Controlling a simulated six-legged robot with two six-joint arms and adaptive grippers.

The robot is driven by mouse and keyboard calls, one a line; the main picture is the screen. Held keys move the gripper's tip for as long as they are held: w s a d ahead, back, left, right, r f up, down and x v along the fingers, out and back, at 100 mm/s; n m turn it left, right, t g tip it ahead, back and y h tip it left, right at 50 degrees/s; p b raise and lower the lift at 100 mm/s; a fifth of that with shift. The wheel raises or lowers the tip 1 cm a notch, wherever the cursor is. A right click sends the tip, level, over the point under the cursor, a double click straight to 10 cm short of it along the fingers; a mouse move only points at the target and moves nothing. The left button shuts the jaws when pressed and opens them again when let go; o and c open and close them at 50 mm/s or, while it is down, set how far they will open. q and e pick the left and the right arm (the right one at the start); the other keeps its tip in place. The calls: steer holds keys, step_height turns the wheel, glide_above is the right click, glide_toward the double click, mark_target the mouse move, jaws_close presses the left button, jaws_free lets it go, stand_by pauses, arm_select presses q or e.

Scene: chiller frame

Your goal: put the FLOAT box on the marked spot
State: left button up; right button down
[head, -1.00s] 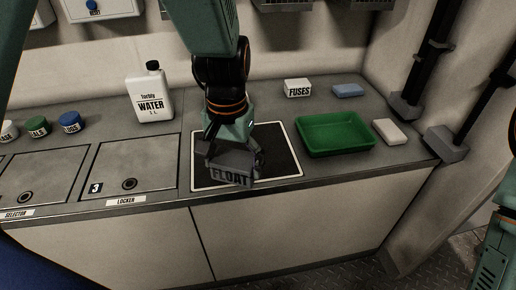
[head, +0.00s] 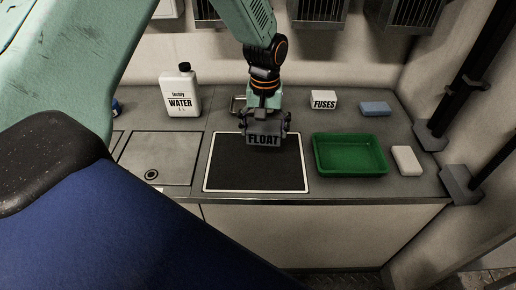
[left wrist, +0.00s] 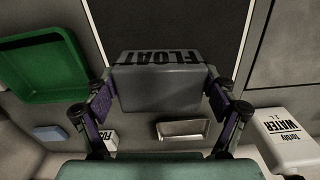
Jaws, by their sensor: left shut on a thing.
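The FLOAT box (head: 264,141) is grey with dark lettering. My left gripper (head: 264,123) is shut on it, with a finger on each side. In the head view the box covers part of the back edge of the marked spot (head: 240,172), a dark rectangle with a white outline. The box looks raised, but the size of the gap is unclear. In the left wrist view the box (left wrist: 160,88) sits between the fingers of the gripper (left wrist: 162,98), with the dark spot (left wrist: 185,25) beyond it. My right gripper is not in view.
A green tray (head: 350,170) stands right of the spot, with a pale block (head: 406,160) beside it. A FUSES box (head: 323,100) and a blue block (head: 375,108) lie behind. A WATER bottle (head: 181,92) stands back left. A small metal dish (head: 238,105) is behind the gripper.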

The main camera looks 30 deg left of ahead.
arm_select(q)
steer(key=shift+w+a+f+n, duration=0.1)
steer(key=shift+a+n, duration=0.15)
steer(key=shift+a, duration=0.4)
steer(key=shift+w+a+f+n, duration=0.1)
steer(key=shift+a+n, duration=0.15)
steer(key=shift+a, duration=0.35)
steer(key=f, duration=0.4)
steer(key=f+b, duration=0.1)
steer(key=shift+a+f, duration=0.3)
steer(key=shift+f, duration=0.1)
steer(key=shift+d+f+b, duration=0.1)
steer(key=shift+f+b, duration=0.5)
steer(key=shift+f, duration=1.4)
steer(key=shift+w+f, duration=0.15)
steer(key=shift+f, duration=0.05)
steer(key=o, duration=1.1)
steer(key=shift+f, duration=0.15)
